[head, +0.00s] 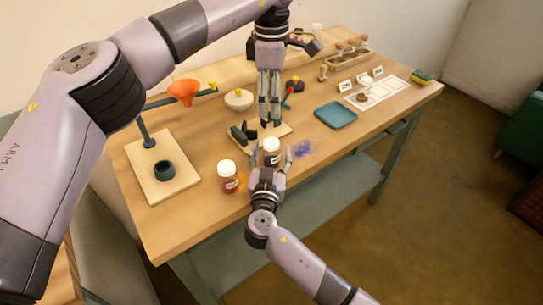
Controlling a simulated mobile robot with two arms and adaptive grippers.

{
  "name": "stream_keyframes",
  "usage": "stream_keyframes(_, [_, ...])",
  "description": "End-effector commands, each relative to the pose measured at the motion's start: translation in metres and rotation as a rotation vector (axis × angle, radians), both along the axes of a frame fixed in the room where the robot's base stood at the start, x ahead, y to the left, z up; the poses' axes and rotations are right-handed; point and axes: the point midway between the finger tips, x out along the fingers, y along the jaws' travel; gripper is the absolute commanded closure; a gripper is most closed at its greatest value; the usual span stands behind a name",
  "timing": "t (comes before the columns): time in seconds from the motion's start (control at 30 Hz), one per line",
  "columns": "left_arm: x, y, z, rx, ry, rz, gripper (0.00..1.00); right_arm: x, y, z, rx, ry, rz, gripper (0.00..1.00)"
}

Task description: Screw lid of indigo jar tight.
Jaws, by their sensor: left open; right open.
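The indigo jar (272,158) stands upright near the table's front edge, dark with a pale label and a white lid (271,144) on top. Whether the lid is fully seated is too small to tell. My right gripper (270,157) reaches in from the front, its open fingers on either side of the jar; I cannot tell whether they touch it. My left gripper (270,123) points straight down, open and empty, above and slightly behind the jar in the picture.
A red jar (229,184) with a white lid stands left of the indigo jar. Blue powder (304,149) lies to its right. A dark clamp-like fixture (243,134) sits behind. A funnel stand (146,140), blue tray (335,115) and white bowl (239,101) stand farther off.

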Motion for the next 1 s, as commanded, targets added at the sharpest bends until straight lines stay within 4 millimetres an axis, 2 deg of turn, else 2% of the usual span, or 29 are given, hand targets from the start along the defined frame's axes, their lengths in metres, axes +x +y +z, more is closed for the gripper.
stream_keyframes(0.17, [0.0,0.0,0.0,0.0,0.0,0.0,0.44,-0.015,0.002,-0.001,0.001,0.002,0.001,0.4])
stream_keyframes(0.6, [0.0,0.0,0.0,0.0,0.0,0.0,0.44,-0.101,0.01,-0.001,0.0,0.004,0.0,0.4])
stream_keyframes(0.8, [0.0,0.0,0.0,0.0,0.0,0.0,0.44,-0.118,0.012,0.0,0.0,0.001,0.0,0.4])
stream_keyframes(1.0, [0.0,0.0,0.0,0.0,0.0,0.0,0.44,-0.12,0.012,0.0,-0.001,0.0,0.0,0.4])
